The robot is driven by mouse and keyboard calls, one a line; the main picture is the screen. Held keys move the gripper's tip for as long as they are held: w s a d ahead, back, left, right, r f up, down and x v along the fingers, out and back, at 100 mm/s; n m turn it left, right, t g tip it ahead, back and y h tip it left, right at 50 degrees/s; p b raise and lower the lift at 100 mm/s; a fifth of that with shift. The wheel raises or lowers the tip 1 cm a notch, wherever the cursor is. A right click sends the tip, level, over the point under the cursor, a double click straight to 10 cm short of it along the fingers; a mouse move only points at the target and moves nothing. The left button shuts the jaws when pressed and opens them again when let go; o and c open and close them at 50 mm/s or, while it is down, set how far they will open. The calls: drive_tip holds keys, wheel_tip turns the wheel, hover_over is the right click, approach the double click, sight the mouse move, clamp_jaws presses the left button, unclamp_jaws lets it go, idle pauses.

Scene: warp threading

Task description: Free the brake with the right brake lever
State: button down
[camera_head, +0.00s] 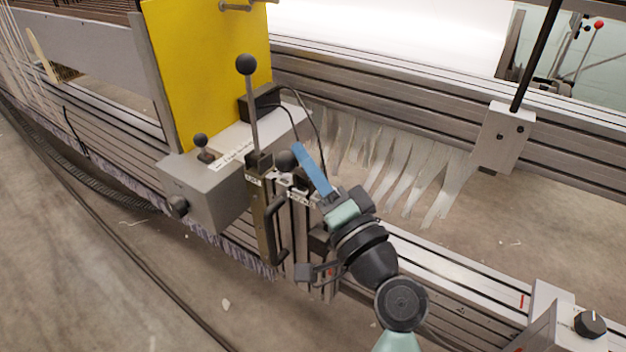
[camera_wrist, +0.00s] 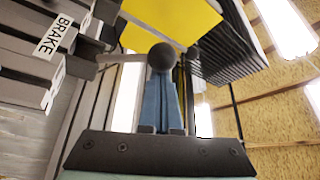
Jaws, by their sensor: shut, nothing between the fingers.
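The right brake lever ends in a black ball knob (camera_head: 285,160), low beside the labelled bracket. In the wrist view its knob (camera_wrist: 161,57) sits at the end of a short rod running left towards a block with a "BRAKE" label (camera_wrist: 54,36). My gripper (camera_head: 298,150) is shut and empty, its blue fingers just right of the knob in the head view. In the wrist view the finger tips (camera_wrist: 161,82) overlap the knob's lower edge; I cannot tell whether they touch. A second lever with a black knob (camera_head: 246,64) stands upright to the left.
A grey box (camera_head: 205,195) with a small ball-topped stick (camera_head: 201,141) stands left, before a yellow panel (camera_head: 205,60). A black handle (camera_head: 277,230) is below the levers. Loose pale strips (camera_head: 400,180) hang behind my gripper. A control box with a dial (camera_head: 590,324) is lower right.

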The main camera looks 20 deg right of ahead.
drive_tip(key=shift+s+a+f+n+y+b, duration=0.3)
drive_tip(key=shift+a+f+n+y+b, duration=0.25)
drive_tip(key=shift+n+b, duration=0.4)
drive_tip(key=shift+s+a+f+b, duration=0.45)
drive_tip(key=shift+f+b, duration=0.05)
drive_tip(key=shift+b, duration=0.5)
